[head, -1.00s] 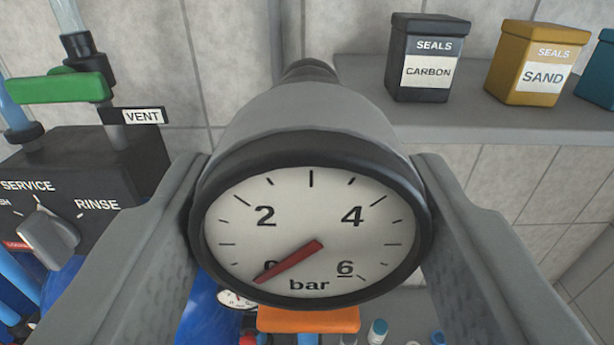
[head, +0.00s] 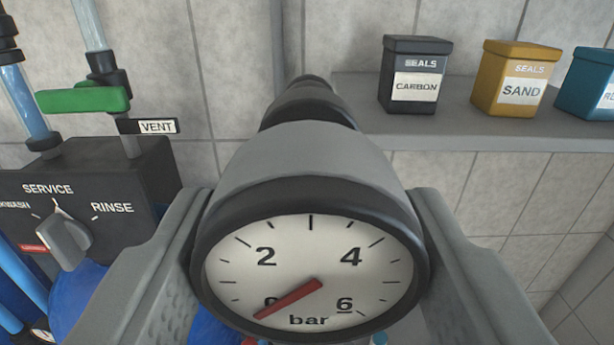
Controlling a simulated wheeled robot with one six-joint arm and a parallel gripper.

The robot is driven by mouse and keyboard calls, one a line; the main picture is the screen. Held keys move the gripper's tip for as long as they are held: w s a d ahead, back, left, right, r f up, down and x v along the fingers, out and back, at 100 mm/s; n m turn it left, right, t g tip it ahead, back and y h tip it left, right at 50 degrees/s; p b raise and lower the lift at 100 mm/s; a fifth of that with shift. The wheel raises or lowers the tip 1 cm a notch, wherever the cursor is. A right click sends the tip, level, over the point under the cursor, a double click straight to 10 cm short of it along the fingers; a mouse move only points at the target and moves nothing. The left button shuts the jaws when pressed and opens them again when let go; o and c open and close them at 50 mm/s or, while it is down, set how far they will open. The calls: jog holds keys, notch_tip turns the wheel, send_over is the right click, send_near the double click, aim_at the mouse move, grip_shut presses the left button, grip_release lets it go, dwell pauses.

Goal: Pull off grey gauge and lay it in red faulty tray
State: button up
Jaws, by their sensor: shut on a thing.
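The grey gauge (head: 310,165) fills the middle of the head view, its white dial facing me with a red needle near 0 bar. My gripper (head: 312,270) is shut on the gauge, one finger on each side of its body. The gauge's dark stem points away toward the tiled wall. I cannot tell from this view whether the stem touches anything behind it. The red faulty tray does not show.
A dark valve head (head: 90,190) with a SERVICE and RINSE knob and a green handle (head: 82,100) stand at left. A grey shelf (head: 450,130) at right holds a carbon box (head: 413,78), a sand box (head: 513,80) and a teal box (head: 588,85).

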aim_at(309, 294)
jog(key=shift+s, duration=1.55)
